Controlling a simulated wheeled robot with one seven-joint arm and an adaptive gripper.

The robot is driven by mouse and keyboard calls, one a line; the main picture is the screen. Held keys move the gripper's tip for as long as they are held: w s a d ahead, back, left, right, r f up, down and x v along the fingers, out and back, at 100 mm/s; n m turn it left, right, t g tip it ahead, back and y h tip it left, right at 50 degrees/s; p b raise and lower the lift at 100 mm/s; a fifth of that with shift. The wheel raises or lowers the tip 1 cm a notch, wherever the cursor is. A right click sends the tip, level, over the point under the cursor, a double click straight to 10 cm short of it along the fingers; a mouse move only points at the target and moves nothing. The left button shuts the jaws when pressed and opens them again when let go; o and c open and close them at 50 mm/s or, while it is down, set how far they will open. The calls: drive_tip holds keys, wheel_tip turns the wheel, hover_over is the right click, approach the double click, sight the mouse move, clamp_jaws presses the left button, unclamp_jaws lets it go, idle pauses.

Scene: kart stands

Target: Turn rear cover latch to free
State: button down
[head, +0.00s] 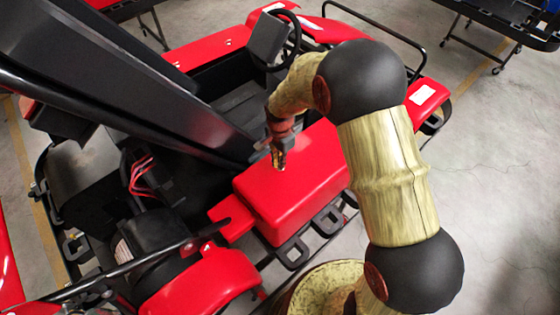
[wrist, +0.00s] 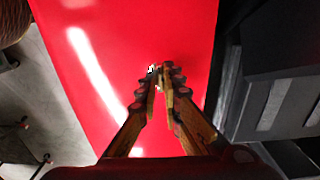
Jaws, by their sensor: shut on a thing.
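The rear cover (head: 300,190) is a glossy red box on the kart, right of the black frame beam in the head view. It also fills most of the wrist view (wrist: 130,30). My gripper (head: 279,163) points down at the cover's top near its far left edge. In the wrist view the fingers (wrist: 160,76) are closed together around a small part. Only a small pale bit of the latch (wrist: 151,70) shows at the fingertips; the fingers hide the rest, so I cannot tell which way it is turned.
A thick black frame beam (head: 120,90) slants close to the left of my gripper. The steering wheel (head: 290,35) and black seat area lie beyond. A red fender (head: 205,285) and black tubes are at the near left. Open concrete floor (head: 490,180) is at the right.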

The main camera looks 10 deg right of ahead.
drive_tip(key=shift+n, duration=0.3)
drive_tip(key=n+b, duration=0.2)
drive_tip(key=n, duration=0.2)
drive_tip(key=shift+b, duration=0.35)
drive_tip(key=n+b, duration=0.2)
drive_tip(key=n, duration=0.3)
drive_tip(key=shift+n, duration=0.4)
drive_tip(key=n+b, duration=0.1)
drive_tip(key=n, duration=0.3)
drive_tip(key=shift+n+b, duration=0.55)
drive_tip(key=shift+n, duration=1.15)
drive_tip(key=c, duration=2.1)
unclamp_jaws()
drive_tip(key=shift+o, duration=0.7)
